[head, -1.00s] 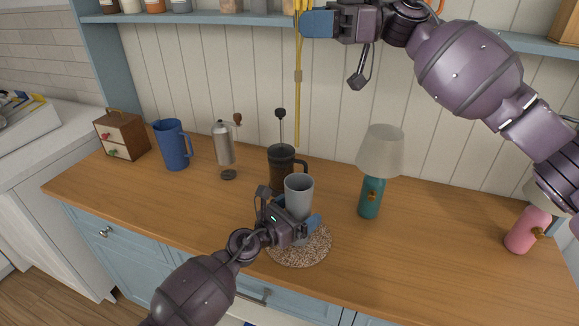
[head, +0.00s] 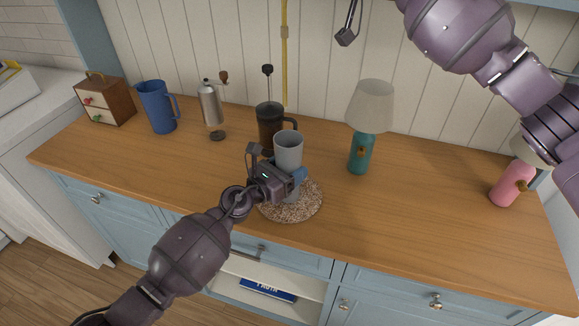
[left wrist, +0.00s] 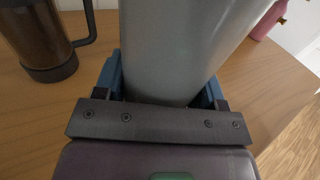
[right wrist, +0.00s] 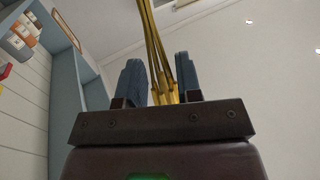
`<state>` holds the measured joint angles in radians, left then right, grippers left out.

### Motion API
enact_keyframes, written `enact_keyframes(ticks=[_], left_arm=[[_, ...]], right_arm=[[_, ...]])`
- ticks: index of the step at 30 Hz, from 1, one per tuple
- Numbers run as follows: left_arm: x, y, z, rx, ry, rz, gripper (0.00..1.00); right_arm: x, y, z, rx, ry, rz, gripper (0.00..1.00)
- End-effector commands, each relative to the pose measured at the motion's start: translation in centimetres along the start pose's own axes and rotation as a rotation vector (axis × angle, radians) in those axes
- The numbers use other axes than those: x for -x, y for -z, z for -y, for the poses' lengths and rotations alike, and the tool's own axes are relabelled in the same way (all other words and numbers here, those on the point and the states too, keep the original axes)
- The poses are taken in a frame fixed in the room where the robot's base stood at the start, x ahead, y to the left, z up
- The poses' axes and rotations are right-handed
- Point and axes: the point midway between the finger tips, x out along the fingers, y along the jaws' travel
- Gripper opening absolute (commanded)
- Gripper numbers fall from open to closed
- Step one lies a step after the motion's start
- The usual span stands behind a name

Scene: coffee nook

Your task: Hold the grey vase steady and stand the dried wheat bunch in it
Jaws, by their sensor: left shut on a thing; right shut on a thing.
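The grey vase (head: 288,150) stands upright on a round speckled mat (head: 304,212). My left gripper (head: 291,180) is shut on its lower part; the vase's grey wall (left wrist: 185,45) fills the space between the blue fingers in the left wrist view. The dried wheat bunch (head: 284,60) hangs as thin yellow stems with a tan band, upright, lower end above the vase in the head view and apart from it. Its top is out of the head view. My right gripper (right wrist: 160,85) is shut on the yellow stems (right wrist: 153,45) in the right wrist view.
A dark French press (head: 270,122) stands close behind the vase. A teal lamp (head: 361,150) stands to its right. A grinder (head: 211,105), blue jug (head: 157,107) and small drawer box (head: 104,103) are on the left, a pink lamp (head: 508,186) far right. The counter's right front is clear.

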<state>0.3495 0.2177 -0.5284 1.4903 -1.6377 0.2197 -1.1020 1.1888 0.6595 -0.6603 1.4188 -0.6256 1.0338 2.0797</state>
Motion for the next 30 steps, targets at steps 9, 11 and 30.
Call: enact_keyframes(ticks=[9,11,30], left_arm=[[0.0,0.0,0.0,0.000,0.000,0.000,0.34],[0.0,0.0,0.0,0.000,0.000,0.000,0.34],[0.0,0.0,0.0,0.001,0.000,-0.001,0.34]], right_arm=[[0.0,-1.8,0.0,-0.001,0.000,0.000,0.10],[0.0,-2.2,0.0,-0.001,0.000,0.000,0.10],[0.0,-5.8,0.0,0.000,0.000,0.000,0.10]])
